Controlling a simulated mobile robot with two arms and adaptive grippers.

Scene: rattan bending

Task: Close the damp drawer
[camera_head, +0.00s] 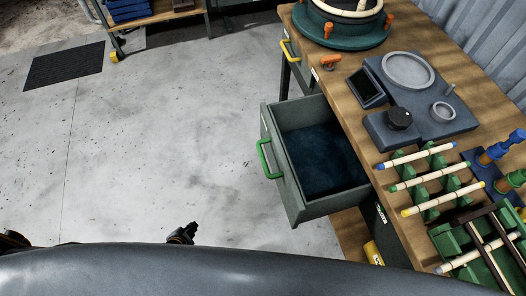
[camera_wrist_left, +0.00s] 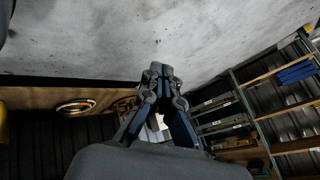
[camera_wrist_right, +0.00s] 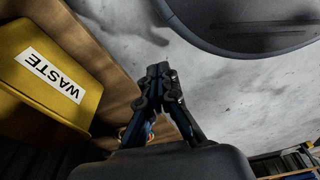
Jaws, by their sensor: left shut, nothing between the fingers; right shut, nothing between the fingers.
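A grey-green drawer (camera_head: 292,190) with a green handle (camera_head: 266,158) stands pulled out from the workbench, on its left side. Its inside is lined with dark blue and looks empty.
A second drawer with a yellow handle (camera_head: 290,51) sits farther back. The wooden workbench (camera_head: 345,124) carries a grey scale (camera_head: 420,95) and several rattan sticks in green holders. A yellow WASTE bin (camera_wrist_right: 45,75) is near my right gripper. The floor left of the drawer is clear.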

